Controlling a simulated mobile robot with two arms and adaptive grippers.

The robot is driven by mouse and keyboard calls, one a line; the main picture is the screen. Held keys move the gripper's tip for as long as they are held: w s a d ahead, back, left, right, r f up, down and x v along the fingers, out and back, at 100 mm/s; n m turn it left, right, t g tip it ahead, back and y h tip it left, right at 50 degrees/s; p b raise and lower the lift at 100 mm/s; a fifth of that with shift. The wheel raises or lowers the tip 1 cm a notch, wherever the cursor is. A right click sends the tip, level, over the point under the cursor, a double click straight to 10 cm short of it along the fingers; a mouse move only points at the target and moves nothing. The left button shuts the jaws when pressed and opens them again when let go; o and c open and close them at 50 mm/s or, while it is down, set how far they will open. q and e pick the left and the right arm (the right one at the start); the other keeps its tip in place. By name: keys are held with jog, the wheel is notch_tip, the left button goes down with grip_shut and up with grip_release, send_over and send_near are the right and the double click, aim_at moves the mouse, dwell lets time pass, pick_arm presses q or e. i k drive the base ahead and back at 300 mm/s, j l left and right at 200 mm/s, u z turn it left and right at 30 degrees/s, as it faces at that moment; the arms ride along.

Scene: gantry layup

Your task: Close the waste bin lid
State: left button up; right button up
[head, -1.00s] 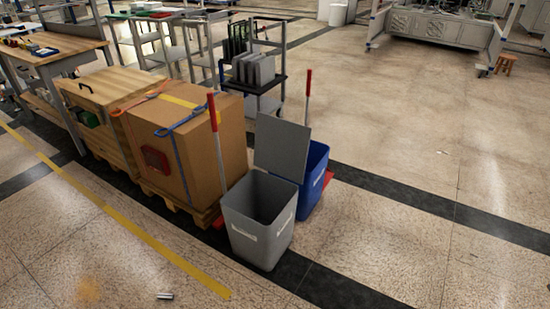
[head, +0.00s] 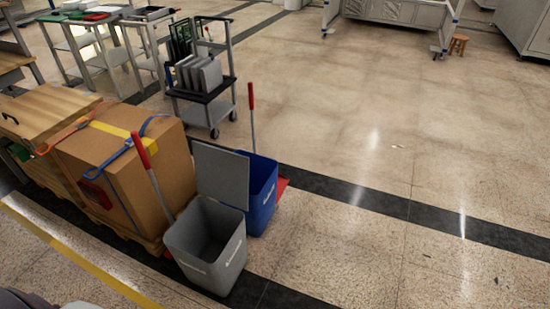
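The grey waste bin (head: 212,262) stands on the floor, left of the picture's middle. Its flat grey lid (head: 221,174) is open and stands nearly upright at the bin's back edge. The bin's dark inside shows and looks empty. A blue bin (head: 262,205) stands right behind it, partly hidden by the raised lid. Neither of my grippers is in view. A dark rounded shape at the bottom left edge is too cut off to name.
A large strapped cardboard box (head: 130,180) on a pallet is close left of the bin. Red-handled tools (head: 144,153) stand by the bins. A cart (head: 207,106) stands behind. Open floor (head: 340,235) lies to the right.

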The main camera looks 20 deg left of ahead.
aim_at(222, 176)
jog(key=i+l+z, duration=0.1)
jog(key=i, duration=0.65)
jog(key=i+l+z, duration=0.1)
jog(key=i, duration=0.6)
jog(key=i+u, duration=0.4)
jog(key=i+l+u, duration=0.15)
jog(key=u, duration=0.25)
jog(key=i+l+u, duration=0.2)
jog(key=u, duration=0.25)
jog(key=i+l+u, duration=0.25)
jog(key=u, duration=0.15)
